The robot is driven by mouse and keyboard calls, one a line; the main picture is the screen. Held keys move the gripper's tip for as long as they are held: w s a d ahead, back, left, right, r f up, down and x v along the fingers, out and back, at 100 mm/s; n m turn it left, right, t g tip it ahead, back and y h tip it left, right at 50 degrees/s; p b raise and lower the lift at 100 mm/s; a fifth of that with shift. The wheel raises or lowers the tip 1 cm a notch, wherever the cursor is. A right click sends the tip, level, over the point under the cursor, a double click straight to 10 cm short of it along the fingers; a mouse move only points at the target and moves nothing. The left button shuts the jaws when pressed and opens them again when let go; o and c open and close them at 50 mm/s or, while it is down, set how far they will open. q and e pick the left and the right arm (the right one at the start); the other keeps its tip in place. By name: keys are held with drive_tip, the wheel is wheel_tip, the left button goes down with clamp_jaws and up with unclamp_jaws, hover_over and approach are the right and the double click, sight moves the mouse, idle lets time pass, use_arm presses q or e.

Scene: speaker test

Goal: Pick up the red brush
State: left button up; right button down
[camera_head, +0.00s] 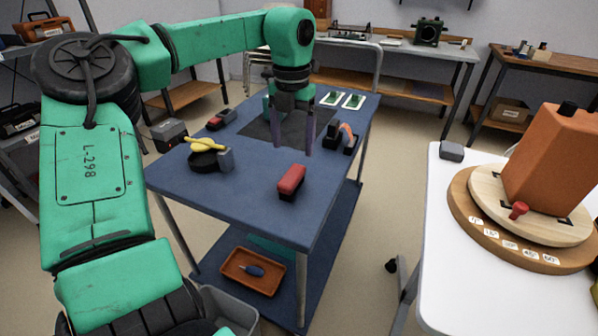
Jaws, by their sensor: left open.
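A red block-shaped thing with a dark lower part (291,180), which looks like the red brush, lies on the blue table (240,198) near its front right. My left gripper (291,140) is above the table, behind the brush in the picture, with its fingers pointing down. It is open, and I see nothing between its fingers. It looks apart from the brush. My right gripper is out of view.
A dark thing with a red part (215,122), a yellow-topped black object (205,150) and a black holder with an orange part (345,137) are on the table. An orange tray (232,276) sits on the lower shelf. A white table (440,220) stands right.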

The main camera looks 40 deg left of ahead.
sight(292, 175)
use_arm(q)
drive_tip(key=f, duration=0.7)
drive_tip(key=f+b, duration=0.1)
drive_tip(key=f, duration=0.3)
drive_tip(key=shift+a, duration=0.25)
drive_tip(key=shift+s, duration=0.1)
clamp_jaws()
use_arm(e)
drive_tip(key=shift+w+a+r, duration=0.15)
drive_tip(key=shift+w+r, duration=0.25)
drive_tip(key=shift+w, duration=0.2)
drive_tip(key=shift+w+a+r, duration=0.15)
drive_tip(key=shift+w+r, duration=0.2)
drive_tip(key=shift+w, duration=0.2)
